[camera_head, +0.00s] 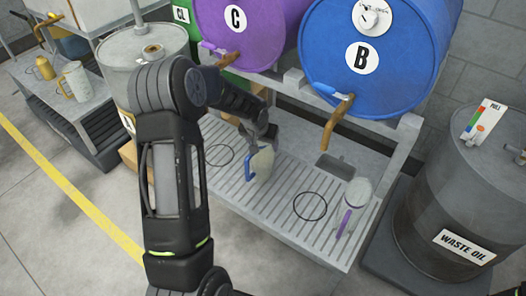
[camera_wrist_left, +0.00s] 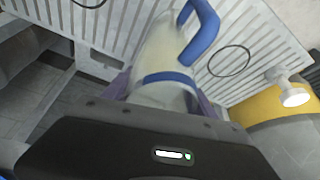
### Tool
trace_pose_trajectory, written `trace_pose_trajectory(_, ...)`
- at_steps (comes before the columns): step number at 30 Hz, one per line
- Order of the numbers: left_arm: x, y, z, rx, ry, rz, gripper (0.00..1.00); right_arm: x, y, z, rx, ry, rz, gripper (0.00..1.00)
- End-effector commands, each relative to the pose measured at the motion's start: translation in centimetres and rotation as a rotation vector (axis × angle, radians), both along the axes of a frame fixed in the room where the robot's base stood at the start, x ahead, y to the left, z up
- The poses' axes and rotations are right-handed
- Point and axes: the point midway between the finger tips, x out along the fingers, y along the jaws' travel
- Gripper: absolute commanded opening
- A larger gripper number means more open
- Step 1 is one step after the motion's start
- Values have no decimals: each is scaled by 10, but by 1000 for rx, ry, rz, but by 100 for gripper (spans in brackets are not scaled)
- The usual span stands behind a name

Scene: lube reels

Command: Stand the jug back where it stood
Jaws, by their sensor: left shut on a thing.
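A pale translucent jug with a blue handle (camera_head: 263,163) is over the slatted drip tray (camera_head: 285,187), between two black ring marks. My left gripper (camera_head: 266,141) is shut on it near its top. In the left wrist view the jug (camera_wrist_left: 163,60) shows its blue band and handle, extending away from the gripper (camera_wrist_left: 165,100). I cannot tell whether its base touches the slats. One ring (camera_head: 311,206) is empty to its right; the other ring (camera_head: 219,155) is empty to its left and also shows in the wrist view (camera_wrist_left: 230,61).
A purple-handled jug (camera_head: 356,192) stands at the tray's right end. Blue drum B (camera_head: 372,50) and purple drum C (camera_head: 246,30) lie above the tray with taps overhanging it. A waste oil drum (camera_head: 465,190) stands right.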

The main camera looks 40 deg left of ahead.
Motion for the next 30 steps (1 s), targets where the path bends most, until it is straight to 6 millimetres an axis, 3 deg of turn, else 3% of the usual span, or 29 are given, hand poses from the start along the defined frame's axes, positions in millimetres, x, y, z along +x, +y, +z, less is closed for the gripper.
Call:
trace_pose_trajectory(10,0,0,-34,1,-1,-1,0,0,0,-4,0,0,0,36)
trace_pose_trajectory(23,1,0,-40,0,-3,-1,0,0,0,-8,0,0,0,36)
trace_pose_trajectory(24,0,0,-40,0,0,-1,68,0,0,-7,0,0,0,36)
trace_pose_trajectory(30,0,0,-40,0,1,-1,85,0,0,-7,0,0,0,36)
